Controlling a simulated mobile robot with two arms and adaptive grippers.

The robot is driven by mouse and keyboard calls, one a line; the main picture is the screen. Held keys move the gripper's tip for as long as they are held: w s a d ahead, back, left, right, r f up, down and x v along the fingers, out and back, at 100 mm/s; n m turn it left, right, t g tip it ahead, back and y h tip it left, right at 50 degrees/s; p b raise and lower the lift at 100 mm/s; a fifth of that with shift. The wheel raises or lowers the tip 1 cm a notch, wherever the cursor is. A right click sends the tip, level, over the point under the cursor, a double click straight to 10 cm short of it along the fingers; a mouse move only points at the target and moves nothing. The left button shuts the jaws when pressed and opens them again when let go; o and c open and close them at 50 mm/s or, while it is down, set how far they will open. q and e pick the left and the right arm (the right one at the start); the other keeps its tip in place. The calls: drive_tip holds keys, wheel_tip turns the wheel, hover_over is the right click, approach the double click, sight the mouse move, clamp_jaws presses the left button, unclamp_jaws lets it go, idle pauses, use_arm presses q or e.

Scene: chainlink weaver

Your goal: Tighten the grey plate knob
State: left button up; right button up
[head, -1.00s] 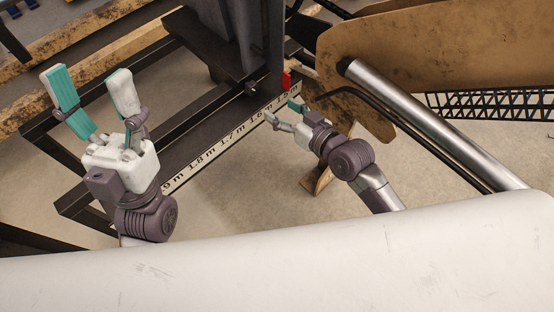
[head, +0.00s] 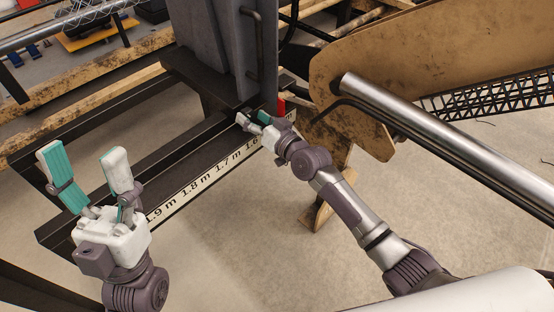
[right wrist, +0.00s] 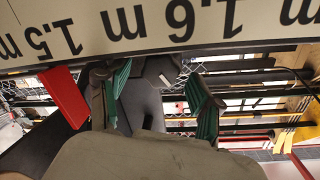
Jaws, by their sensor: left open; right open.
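The tall grey plate (head: 226,45) stands upright on the dark frame, with a bar handle on its face. My right gripper (head: 254,118) is open at the plate's foot, just above the ruler strip. The plate's knob cannot be made out in the head view now; the gripper is in front of that spot. In the right wrist view, the open fingers (right wrist: 158,88) stand on either side of a dark grey shape; I cannot tell whether it is the knob or touches them. My left gripper (head: 80,158) is open and empty at the left, fingers up.
The ruler strip (head: 192,187) runs along the dark frame. A red block (head: 281,106) sits close to the right of my right gripper. A brown panel (head: 345,60) and a metal tube (head: 430,125) lie to the right. Bare floor (head: 240,240) shows between the arms.

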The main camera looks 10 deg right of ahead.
drive_tip(key=shift+x, duration=1.05)
drive_tip(key=n+b, duration=0.6)
drive_tip(key=shift+f+n+t, duration=0.3)
drive_tip(key=shift+f, duration=0.05)
drive_tip(key=s+d+p, duration=0.1)
drive_tip(key=s+d+r+p, duration=0.1)
drive_tip(key=s, duration=0.1)
drive_tip(key=shift+s, duration=0.1)
drive_tip(key=s+d+r+g+h+p, duration=0.1)
drive_tip(key=s+d+r+g+p, duration=0.1)
drive_tip(key=s+p, duration=0.6)
drive_tip(key=s, duration=0.7)
drive_tip(key=shift+d+m+p, duration=0.2)
drive_tip(key=shift+m+p, duration=0.2)
